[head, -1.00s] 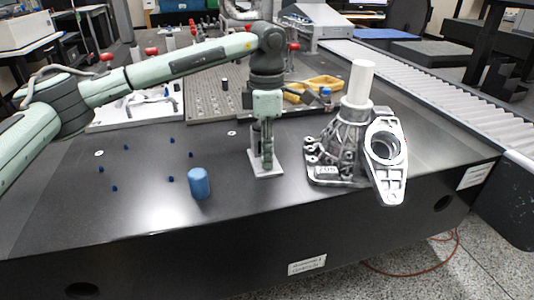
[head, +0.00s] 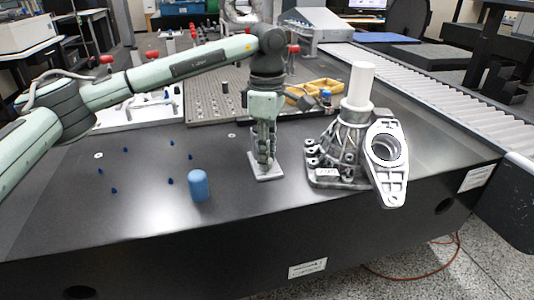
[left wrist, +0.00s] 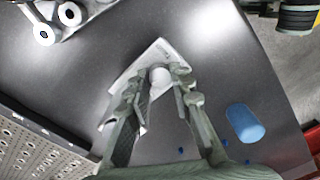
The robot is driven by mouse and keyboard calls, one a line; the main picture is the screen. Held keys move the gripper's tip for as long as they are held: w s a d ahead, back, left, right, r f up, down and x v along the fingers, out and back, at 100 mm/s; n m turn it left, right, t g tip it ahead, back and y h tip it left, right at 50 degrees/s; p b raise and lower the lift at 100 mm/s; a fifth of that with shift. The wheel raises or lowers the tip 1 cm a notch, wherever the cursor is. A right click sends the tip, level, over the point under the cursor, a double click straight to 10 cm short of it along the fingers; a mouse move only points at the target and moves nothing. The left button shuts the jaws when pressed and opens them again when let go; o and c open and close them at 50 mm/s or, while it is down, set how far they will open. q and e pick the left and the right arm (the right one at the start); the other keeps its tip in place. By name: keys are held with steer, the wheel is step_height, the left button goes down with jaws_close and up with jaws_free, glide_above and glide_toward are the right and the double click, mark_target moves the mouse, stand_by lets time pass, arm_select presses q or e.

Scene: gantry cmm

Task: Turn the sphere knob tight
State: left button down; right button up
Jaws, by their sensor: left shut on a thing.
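The pale sphere knob (left wrist: 160,76) shows between my left fingertips in the left wrist view, above a light grey plate (left wrist: 157,57). In the head view the same plate (head: 268,174) lies on the dark table and the knob is hidden behind the fingers. My left gripper (head: 265,155) points straight down over the plate, shut on the knob. In the left wrist view its fingertips (left wrist: 160,74) stand on either side of the knob. My right gripper is in neither view.
A blue cylinder (head: 199,186) stands left of the plate, with several small blue pegs beyond. A grey casting with a white post (head: 360,85) and a flat metal bracket (head: 386,160) stand close on the right. The dark table's (head: 150,235) front area is clear.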

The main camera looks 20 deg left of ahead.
arm_select(q)
steer(key=c, duration=1.3)
jaws_free()
steer(key=shift+r, duration=0.15)
steer(key=shift+r, duration=3.95)
